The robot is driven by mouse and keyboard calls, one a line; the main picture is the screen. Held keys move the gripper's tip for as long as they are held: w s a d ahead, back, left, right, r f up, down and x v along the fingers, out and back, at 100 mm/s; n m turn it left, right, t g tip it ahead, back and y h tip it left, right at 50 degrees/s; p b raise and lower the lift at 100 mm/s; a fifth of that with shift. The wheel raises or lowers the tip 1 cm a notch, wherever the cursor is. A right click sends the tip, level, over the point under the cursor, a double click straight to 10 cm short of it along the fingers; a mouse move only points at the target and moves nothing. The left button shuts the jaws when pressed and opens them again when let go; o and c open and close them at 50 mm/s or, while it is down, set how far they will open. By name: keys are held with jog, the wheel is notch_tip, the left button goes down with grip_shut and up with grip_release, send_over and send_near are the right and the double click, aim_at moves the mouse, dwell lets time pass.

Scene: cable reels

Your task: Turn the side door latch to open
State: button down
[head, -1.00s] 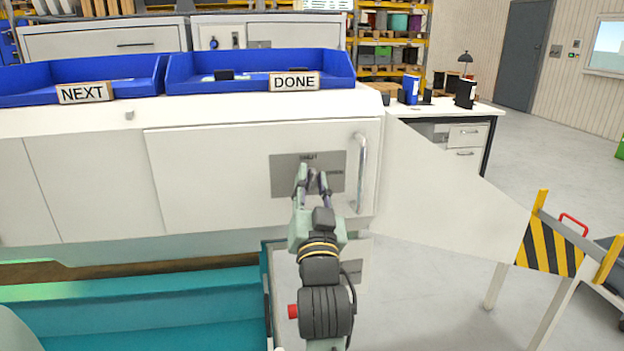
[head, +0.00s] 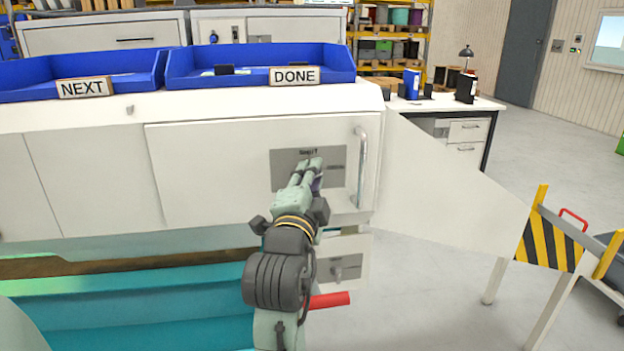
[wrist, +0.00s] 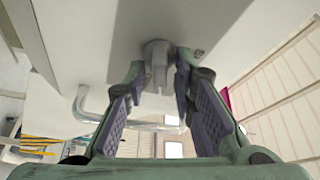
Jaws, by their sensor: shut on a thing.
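The side door (head: 215,180) is a white panel, flush in the machine front, with a grey latch plate (head: 284,175) near its right end. Small lettering on the plate is too small to read surely. My gripper (head: 312,170) is at the plate and hides the latch in the head view. In the wrist view, the grey latch (wrist: 157,62) has a round base and a flat tab, between the tips of my gripper (wrist: 158,78). The jaws are shut on the latch. A vertical bar handle (head: 361,170) stands right of the plate.
Blue trays marked NEXT (head: 82,87) and DONE (head: 294,76) stand on the machine top. A teal bin (head: 130,310) lies below the door. A striped yellow-black barrier (head: 550,240) is at the right. The floor between is clear.

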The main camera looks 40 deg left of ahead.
jog(key=shift+m+g+h, duration=0.5)
jog(key=shift+m+g, duration=0.2)
jog(key=shift+m, duration=1.3)
jog(key=c, duration=1.7)
grip_release()
jog(key=shift+s, duration=0.1)
jog(key=v, duration=0.7)
jog(key=shift+s, duration=0.15)
